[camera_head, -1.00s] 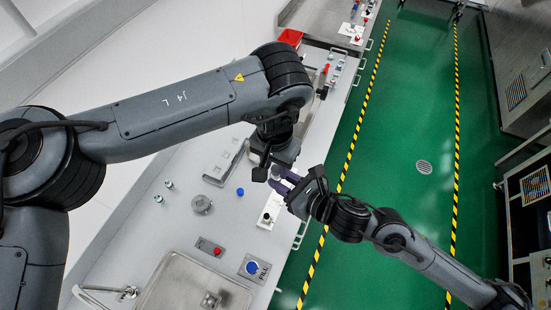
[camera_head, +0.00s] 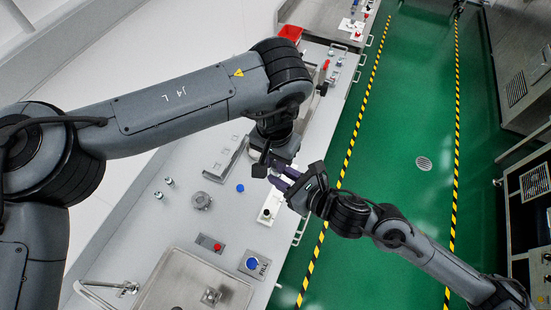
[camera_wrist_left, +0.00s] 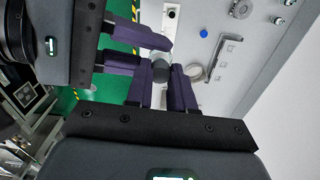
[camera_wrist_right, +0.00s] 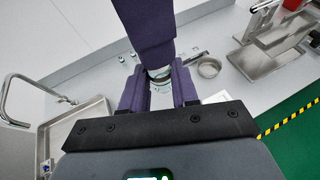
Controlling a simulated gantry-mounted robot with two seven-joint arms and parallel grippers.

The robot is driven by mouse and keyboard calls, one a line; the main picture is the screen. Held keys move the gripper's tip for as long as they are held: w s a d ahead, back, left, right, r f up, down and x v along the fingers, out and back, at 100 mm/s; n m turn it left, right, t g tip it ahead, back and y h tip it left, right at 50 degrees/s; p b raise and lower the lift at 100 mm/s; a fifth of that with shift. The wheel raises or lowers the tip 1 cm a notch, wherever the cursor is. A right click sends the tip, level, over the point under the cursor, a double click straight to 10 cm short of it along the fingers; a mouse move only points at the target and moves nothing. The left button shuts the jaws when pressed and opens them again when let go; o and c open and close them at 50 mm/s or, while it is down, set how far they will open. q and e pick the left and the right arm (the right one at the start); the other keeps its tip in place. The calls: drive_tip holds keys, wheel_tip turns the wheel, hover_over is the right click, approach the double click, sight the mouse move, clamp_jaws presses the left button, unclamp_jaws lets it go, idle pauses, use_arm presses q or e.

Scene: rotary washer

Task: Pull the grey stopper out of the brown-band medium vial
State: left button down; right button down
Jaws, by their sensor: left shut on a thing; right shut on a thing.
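My left gripper (camera_wrist_left: 161,88) points down from above and is shut on the grey stopper (camera_wrist_left: 160,72), whose dark round end faces the left wrist camera. My right gripper (camera_wrist_right: 159,92) comes in from the side and is shut on the vial (camera_wrist_right: 160,82), a small clear glass body between its purple fingers. The fingers of both grippers nearly meet, my left gripper (camera_head: 268,170) beside my right gripper (camera_head: 285,180) in the head view. Fingers cover much of the vial. I cannot make out its band colour or whether the stopper is still seated.
Below stand a round metal dish (camera_head: 201,201), a blue cap (camera_head: 240,188), small vials (camera_head: 163,189), a red button (camera_head: 217,246) and a blue FILL button (camera_head: 252,263). A metal basin (camera_head: 180,275) is at the front. Green floor lies right of the bench edge.

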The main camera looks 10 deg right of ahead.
use_arm(q)
drive_tip(key=shift+r, duration=0.3)
idle(0.6)
drive_tip(key=shift+r, duration=2.4)
